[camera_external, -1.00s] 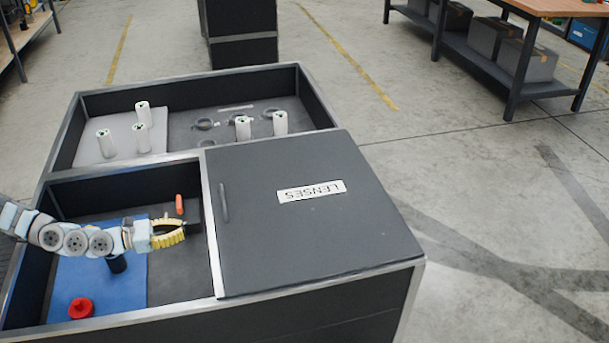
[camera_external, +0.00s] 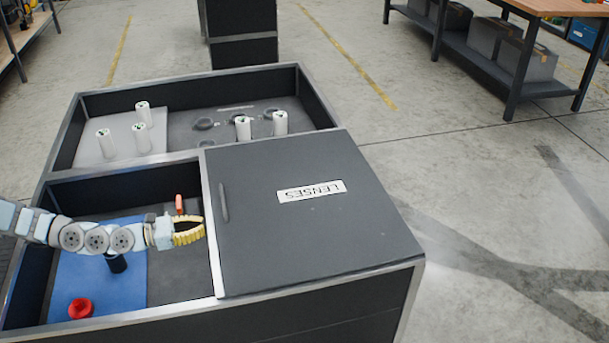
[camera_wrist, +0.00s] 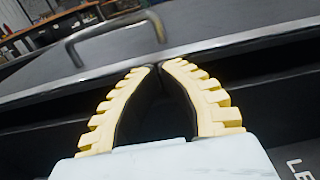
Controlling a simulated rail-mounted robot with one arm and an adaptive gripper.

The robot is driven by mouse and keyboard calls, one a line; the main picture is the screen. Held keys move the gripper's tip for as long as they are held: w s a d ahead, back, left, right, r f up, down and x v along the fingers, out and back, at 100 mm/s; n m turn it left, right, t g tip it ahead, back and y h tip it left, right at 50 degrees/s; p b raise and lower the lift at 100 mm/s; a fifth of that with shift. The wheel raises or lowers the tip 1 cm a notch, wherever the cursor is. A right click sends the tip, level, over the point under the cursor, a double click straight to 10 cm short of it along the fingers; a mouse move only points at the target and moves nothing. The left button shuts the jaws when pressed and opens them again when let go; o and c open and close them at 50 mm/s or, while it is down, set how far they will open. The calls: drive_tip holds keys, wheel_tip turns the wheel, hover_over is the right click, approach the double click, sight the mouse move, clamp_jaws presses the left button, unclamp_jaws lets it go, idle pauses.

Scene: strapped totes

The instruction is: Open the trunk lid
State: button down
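The trunk lid (camera_external: 310,235) is a dark flat panel with a white "LENSES" label (camera_external: 311,191). It lies closed over the right front compartment. Its thin bar handle (camera_external: 224,202) runs along the left edge; in the wrist view the handle (camera_wrist: 72,48) is a grey arch ahead and left of my fingertips. My gripper (camera_external: 203,229) has yellow ribbed fingers and is over the open left compartment, just left of the lid and its handle. In the wrist view its fingertips (camera_wrist: 158,68) meet with nothing visible between them. The gripper appears apart from the handle.
The open left compartment holds a blue mat (camera_external: 75,280), a red round object (camera_external: 80,308), a black cylinder (camera_external: 116,263) and an orange object (camera_external: 179,204). A metal-edged divider (camera_external: 212,240) separates it from the lid. White cylinders (camera_external: 143,114) stand in the back compartment.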

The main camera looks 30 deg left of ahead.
sight(234, 218)
drive_tip(key=b+x, duration=0.3)
drive_tip(key=x, duration=0.5)
drive_tip(key=shift+w+d+f, duration=0.1)
drive_tip(key=shift+w+d, duration=0.05)
drive_tip(key=shift+w+d+b, duration=0.35)
drive_tip(key=shift+w+d, duration=0.05)
drive_tip(key=shift+w, duration=0.05)
